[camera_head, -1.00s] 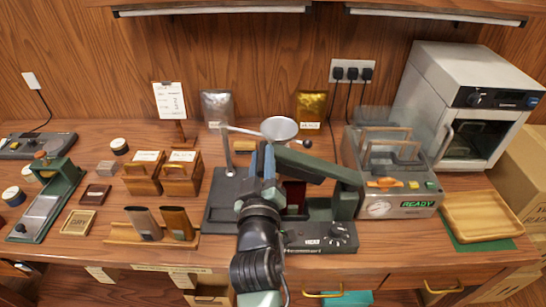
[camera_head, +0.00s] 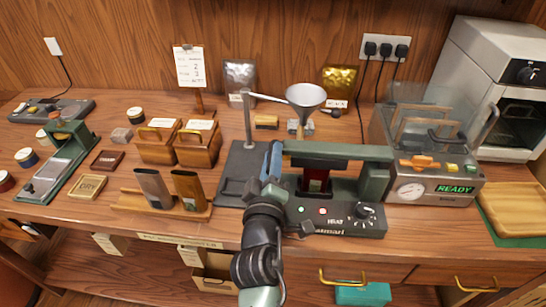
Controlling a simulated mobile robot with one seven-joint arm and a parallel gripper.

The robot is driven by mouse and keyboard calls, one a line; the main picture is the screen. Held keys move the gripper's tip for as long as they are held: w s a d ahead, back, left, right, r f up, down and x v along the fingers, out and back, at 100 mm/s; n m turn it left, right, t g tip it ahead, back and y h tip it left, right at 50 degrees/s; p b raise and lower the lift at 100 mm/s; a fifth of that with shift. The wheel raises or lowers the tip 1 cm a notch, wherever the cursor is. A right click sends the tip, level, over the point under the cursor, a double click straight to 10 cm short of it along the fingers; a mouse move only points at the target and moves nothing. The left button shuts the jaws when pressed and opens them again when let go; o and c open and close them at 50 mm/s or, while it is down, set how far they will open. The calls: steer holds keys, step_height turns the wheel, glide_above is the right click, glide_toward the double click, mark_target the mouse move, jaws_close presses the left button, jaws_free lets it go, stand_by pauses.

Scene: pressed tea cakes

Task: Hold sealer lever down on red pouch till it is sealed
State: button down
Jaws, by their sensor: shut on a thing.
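The impulse sealer (camera_head: 340,222) stands at the front middle of the bench in the head view, with a HEAT dial and small lights, one of them glowing red. Its dark green lever (camera_head: 335,150) lies about level across the top, hinged at the right. The dark red pouch (camera_head: 317,180) stands under the lever, partly hidden by it; whether its mouth is sealed cannot be told. My gripper (camera_head: 273,160), with blue fingers, is shut on the lever's left end. The exact finger contact is partly hidden by my wrist.
A funnel (camera_head: 306,96) on a stand rises behind the sealer. A chamber machine (camera_head: 430,190) reading READY stands close right, with a wooden tray (camera_head: 510,210) beyond. Bare bench lies along the front left.

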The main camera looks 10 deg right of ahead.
steer(key=shift+d+f, duration=0.15)
steer(key=shift+f, duration=0.25)
steer(key=c, duration=0.7)
jaws_free()
steer(key=shift+d+r, duration=0.1)
steer(key=shift+d, duration=0.05)
steer(key=shift+s, duration=0.1)
steer(key=v, duration=0.4)
steer(key=b+v, duration=0.1)
steer(key=v, duration=0.3)
steer(key=b+v, duration=0.1)
steer(key=v, duration=0.4)
steer(key=shift+a+r, duration=0.1)
steer(key=shift+a, duration=0.3)
